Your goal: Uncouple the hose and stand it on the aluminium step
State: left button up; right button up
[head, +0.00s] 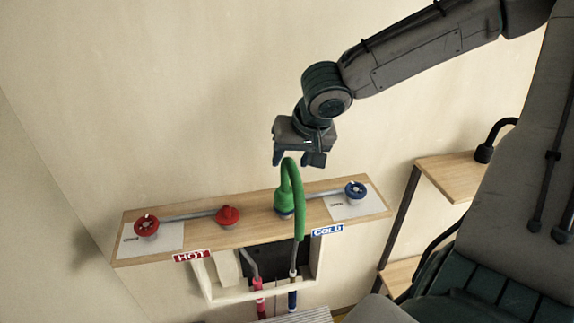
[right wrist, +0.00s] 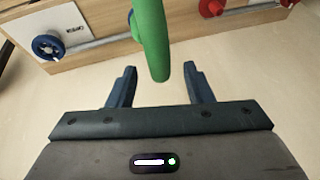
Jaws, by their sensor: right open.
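The green hose (head: 298,197) stands on the wooden shelf (head: 251,232), coupled to the pipework between the red knob and the blue valve. It arches up and its free end hangs over the shelf's front edge. My right gripper (head: 299,162) is open just above the top of the arch. In the right wrist view the hose (right wrist: 152,40) shows between the two spread fingers, with gaps on both sides; I cannot tell its depth relative to them. A ribbed grey surface, seemingly the aluminium step (head: 305,316), shows at the bottom edge, mostly cut off. My left gripper is out of view.
A red valve (head: 147,226) and red knob (head: 228,215) are left on the shelf, a blue valve (head: 355,190) right. Below is an open wall box (head: 213,283) with red and blue pipes. A wooden side shelf (head: 449,175) stands right.

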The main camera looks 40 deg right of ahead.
jog(key=shift+x, duration=1.25)
jog(key=shift+w+f, duration=0.2)
jog(key=shift+f, duration=0.5)
jog(key=shift+w+f, duration=0.2)
jog(key=shift+s, duration=0.1)
grip_shut()
jog(key=shift+r, duration=0.15)
